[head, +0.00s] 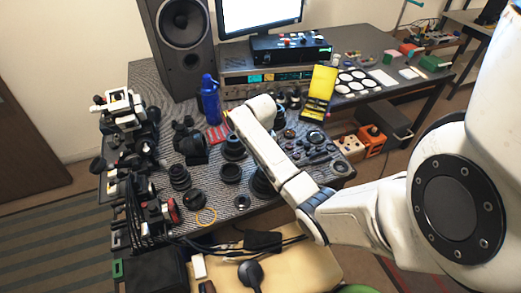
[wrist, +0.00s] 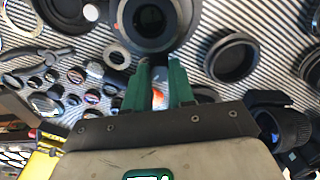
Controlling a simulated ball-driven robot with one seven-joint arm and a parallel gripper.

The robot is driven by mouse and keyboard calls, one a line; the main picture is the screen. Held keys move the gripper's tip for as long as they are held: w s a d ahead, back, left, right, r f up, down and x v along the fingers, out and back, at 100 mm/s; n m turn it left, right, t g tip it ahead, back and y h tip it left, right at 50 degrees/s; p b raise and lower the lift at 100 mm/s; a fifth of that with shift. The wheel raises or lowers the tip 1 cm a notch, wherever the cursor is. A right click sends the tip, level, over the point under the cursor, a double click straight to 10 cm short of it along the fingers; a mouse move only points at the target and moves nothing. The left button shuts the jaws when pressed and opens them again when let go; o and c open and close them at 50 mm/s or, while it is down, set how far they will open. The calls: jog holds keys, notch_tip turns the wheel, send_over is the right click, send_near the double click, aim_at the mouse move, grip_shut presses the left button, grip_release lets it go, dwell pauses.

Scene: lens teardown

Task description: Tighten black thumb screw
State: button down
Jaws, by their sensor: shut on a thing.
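In the wrist view my gripper (wrist: 160,66) points at the near edge of a large black lens (wrist: 150,20) with a grey ring. Its two green fingers are closed in at the lens's rim. They are shut on a small dark part at that edge, which I take to be the black thumb screw; the tips and the lens body mostly hide it. In the head view my white arm reaches over the table, and the fingertips cannot be made out there.
The striped table (head: 240,203) is crowded. A black lens ring (wrist: 231,57) lies right of the fingers, with a ribbed lens (wrist: 283,122) nearer. Pliers (wrist: 38,60) and several small rings lie left. A blue bottle (head: 210,98) and yellow case (head: 320,92) stand farther back.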

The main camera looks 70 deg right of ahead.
jog(key=m+p, duration=0.2)
jog(key=m, duration=0.1)
jog(key=shift+r+m, duration=0.15)
jog(key=shift+m, duration=0.15)
jog(key=shift+m+p, duration=0.95)
jog(key=shift+m, duration=0.85)
jog(key=c, duration=0.9)
grip_release()
jog(key=shift+c, duration=0.2)
notch_tip(320, 180, up, 10)
jog(key=shift+r+b, duration=0.25)
jog(key=shift+b, duration=0.15)
